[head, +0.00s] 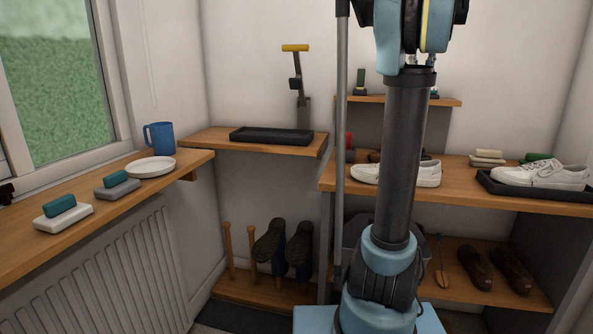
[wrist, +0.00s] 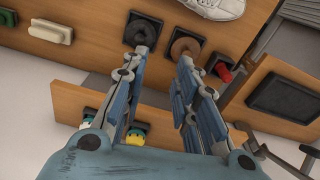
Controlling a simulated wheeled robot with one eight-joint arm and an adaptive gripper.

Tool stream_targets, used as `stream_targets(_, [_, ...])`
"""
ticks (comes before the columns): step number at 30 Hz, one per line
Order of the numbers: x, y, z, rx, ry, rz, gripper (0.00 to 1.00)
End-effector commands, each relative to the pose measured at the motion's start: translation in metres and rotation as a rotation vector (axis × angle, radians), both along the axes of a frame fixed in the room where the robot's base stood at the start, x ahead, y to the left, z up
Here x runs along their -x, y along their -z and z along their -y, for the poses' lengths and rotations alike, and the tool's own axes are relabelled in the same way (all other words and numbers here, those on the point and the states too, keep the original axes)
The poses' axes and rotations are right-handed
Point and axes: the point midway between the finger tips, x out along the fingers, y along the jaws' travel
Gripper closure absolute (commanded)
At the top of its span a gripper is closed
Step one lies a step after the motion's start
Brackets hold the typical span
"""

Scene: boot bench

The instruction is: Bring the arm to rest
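My arm (head: 405,160) rises upright in the middle of the head view and runs out of the top of the picture. My gripper is out of sight there. In the wrist view my gripper (wrist: 164,60) is open, its two blue-grey fingers apart. I see nothing held between them. Beyond the fingers lie the wooden bench top and a narrow shelf, seen at a slant. The gripper seems apart from both.
White shoes (head: 545,174) stand on the right bench, one pair in a black tray (head: 495,188). A small shelf (head: 448,102) hangs above. A blue mug (head: 160,138), white plate (head: 151,167) and brushes line the windowsill. A black tray (head: 270,135) lies on the corner shelf.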

Motion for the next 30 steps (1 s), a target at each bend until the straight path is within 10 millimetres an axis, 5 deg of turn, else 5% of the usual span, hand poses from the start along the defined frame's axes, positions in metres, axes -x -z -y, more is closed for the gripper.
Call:
stream_targets(17, [0.097,0.179,-0.123,0.011,-0.079,0.063,0.72])
stream_targets(30, [0.196,0.353,-0.185,0.005,-0.138,0.112,0.72])
